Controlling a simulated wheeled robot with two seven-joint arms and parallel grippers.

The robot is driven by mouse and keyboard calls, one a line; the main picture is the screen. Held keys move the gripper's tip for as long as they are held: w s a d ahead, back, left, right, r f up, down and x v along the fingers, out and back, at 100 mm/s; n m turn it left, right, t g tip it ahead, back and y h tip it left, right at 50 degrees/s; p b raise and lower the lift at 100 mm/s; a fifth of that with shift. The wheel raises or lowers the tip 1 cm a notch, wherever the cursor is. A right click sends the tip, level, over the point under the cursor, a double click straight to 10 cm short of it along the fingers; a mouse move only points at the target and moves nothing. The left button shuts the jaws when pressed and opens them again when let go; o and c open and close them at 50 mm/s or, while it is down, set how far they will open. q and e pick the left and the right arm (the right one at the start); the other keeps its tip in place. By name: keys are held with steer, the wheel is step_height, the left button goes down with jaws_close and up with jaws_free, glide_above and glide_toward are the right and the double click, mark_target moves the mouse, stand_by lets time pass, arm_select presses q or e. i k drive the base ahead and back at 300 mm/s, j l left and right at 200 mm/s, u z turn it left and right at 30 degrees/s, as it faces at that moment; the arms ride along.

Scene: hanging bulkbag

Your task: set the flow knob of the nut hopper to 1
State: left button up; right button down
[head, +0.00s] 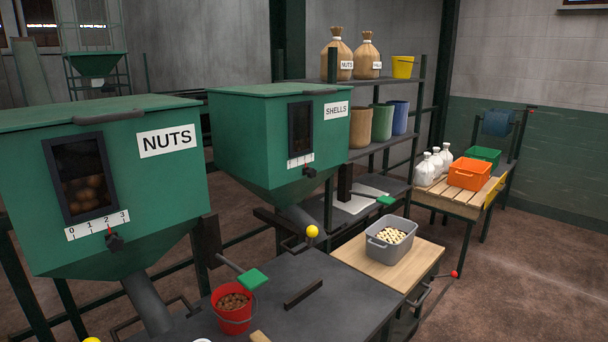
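The green nut hopper (40,130), labelled NUTS, stands at the left of the head view. Under its dark-framed window (81,178) is a white scale (97,225) marked 0, 1, 2, 3. The dark flow knob (115,243) sits just below the scale, and its small red pointer (109,229) is by the 2 mark. Nuts show through the window. Neither of my grippers is in view.
A green SHELLS hopper (245,130) with its own knob (310,172) stands to the right. A grey tub (375,250) sits on a wooden board (350,262).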

mark_target(115, 242)
steer(key=j+u, duration=0.1)
steer(key=u, duration=0.3)
steer(key=j+u, duration=0.1)
steer(key=u, duration=0.25)
steer(key=j+u, duration=0.15)
steer(key=u, duration=0.25)
steer(key=k, duration=0.05)
